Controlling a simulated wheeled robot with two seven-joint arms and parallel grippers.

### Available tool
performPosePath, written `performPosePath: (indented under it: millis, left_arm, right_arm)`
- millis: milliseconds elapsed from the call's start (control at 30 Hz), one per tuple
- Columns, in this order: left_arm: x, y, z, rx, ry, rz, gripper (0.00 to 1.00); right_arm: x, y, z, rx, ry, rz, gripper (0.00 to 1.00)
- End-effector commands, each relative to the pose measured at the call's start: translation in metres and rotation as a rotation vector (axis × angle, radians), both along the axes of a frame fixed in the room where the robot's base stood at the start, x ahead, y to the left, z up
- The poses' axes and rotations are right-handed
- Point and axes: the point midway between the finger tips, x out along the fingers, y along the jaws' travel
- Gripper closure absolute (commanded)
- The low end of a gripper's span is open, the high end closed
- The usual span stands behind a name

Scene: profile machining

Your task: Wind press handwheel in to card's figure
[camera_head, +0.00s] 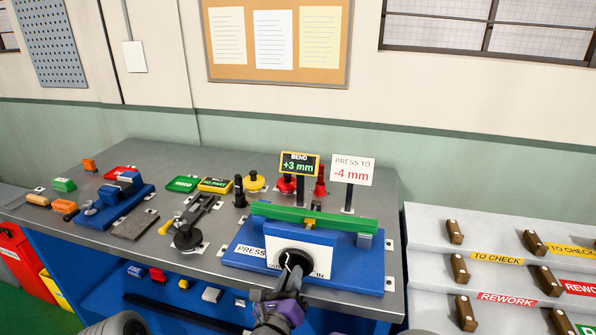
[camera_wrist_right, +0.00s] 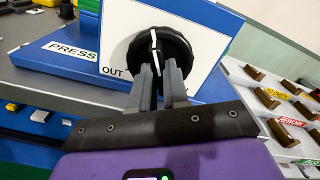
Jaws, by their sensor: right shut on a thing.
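The press (camera_head: 375,270) has a blue base, a green bar across the top and a white front plate marked OUT and IN. Its black handwheel (camera_head: 296,260) with a white pointer line also shows in the right wrist view (camera_wrist_right: 178,48), where the line is near upright. My right gripper (camera_head: 284,290) is shut on the handwheel from the front; its grey fingers (camera_wrist_right: 163,82) cover the wheel's lower part. The card (camera_head: 352,170) reads "PRESS TO -4 mm". The dark display (camera_head: 300,165) reads "BEND +3 mm". My left gripper is not in view.
A lever tool (camera_head: 192,230) stands left of the press on the grey bench (camera_head: 160,160). A blue vise (camera_head: 110,205) is farther left. A white sloped rack (camera_head: 425,240) with brown blocks, labelled TO CHECK and REWORK, stands at right.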

Motion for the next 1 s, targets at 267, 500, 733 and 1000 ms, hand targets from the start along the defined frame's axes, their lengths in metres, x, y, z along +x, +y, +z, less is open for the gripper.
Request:
performPosePath:
  millis: [267,500,733,1000]
  left_arm:
    - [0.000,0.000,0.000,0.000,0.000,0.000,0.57]
    - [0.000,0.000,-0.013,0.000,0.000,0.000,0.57]
    - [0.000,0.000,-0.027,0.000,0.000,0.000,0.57]
    - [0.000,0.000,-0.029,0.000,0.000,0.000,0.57]
  right_arm:
    - [0.000,0.000,0.000,0.002,0.001,0.000,1.00]
    - [0.000,0.000,-0.002,0.088,-0.028,0.002,1.00]
    - [0.000,0.000,-0.002,0.203,-0.067,0.001,1.00]
    - [0.000,0.000,0.000,0.379,-0.121,0.001,1.00]
